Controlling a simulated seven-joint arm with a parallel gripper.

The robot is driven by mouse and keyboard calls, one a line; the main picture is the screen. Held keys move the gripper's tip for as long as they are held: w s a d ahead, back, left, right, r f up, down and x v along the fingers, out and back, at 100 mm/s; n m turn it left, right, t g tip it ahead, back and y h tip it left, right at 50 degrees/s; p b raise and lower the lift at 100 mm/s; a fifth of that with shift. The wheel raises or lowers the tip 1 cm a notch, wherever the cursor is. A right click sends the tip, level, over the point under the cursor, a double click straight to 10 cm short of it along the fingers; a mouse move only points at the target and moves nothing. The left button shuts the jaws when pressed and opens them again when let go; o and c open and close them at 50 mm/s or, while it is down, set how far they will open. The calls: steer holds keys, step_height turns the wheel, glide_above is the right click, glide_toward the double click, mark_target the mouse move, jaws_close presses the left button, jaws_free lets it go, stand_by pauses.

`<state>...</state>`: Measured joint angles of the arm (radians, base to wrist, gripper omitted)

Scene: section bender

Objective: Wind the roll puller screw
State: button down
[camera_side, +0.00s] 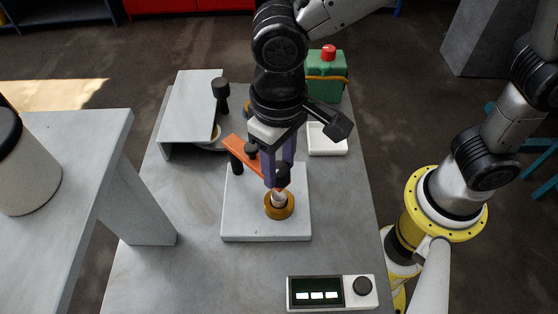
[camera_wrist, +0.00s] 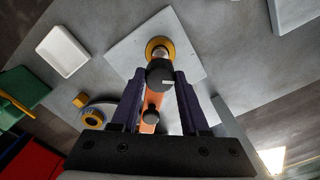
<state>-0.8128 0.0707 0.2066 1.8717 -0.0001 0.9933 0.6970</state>
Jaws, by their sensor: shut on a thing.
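The roll puller screw stands upright over a brass ring (camera_side: 279,206) on a pale square plate (camera_side: 240,222). Its dark head (camera_wrist: 160,75), with a small white mark, sits between my fingertips in the wrist view. A pale shaft (camera_side: 278,195) shows below it. My gripper (camera_side: 277,180) points down with purple fingers, shut on the screw's dark head; the exact contact is partly hidden. An orange bar (camera_side: 236,150) with dark knobs runs back and left from the fingers. It also shows between the fingers in the wrist view (camera_wrist: 151,103).
A display box (camera_side: 330,292) with a dial stands at the front edge. A grey bent-sheet stand (camera_side: 190,100) and dark knob (camera_side: 220,90) are behind left. A green box (camera_side: 326,80) and white tray (camera_side: 328,141) are behind right. The bench's front left is clear.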

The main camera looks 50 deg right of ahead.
mark_target(279, 167)
steer(key=m, duration=0.5)
steer(key=shift+r+m, duration=0.1)
steer(key=shift+m, duration=0.3)
steer(key=m, duration=0.5)
steer(key=shift+m, duration=0.3)
steer(key=shift+c, duration=2)
jaws_free()
step_height(279, 167, up, 14)
